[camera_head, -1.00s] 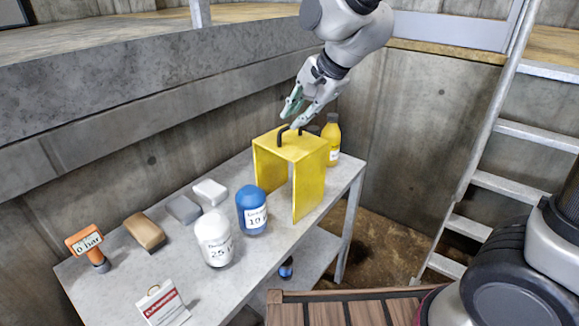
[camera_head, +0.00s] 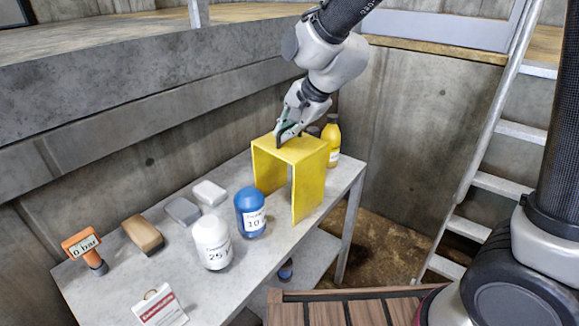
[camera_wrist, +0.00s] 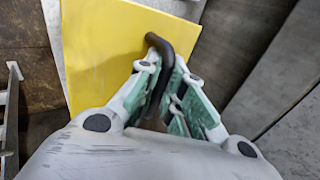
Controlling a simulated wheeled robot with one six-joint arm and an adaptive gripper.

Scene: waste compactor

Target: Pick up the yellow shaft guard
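The yellow shaft guard (camera_head: 309,185) stands upright on the grey table, a bent sheet with a flat top and two legs. A black bar handle rises from its top. My gripper (camera_head: 282,139) is at this handle, pointing down from above. In the wrist view, the green-padded fingers (camera_wrist: 164,98) are drawn together on both sides of the black handle (camera_wrist: 158,48), shut on it. The guard's yellow top (camera_wrist: 95,50) lies beyond them. The fingers hide part of the handle, and the guard still appears to rest on the table.
A yellow bottle (camera_head: 331,140) stands close behind the guard. A blue bottle (camera_head: 250,212) and a white bottle (camera_head: 212,242) stand in front-left. A ladder (camera_head: 497,185) is at right.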

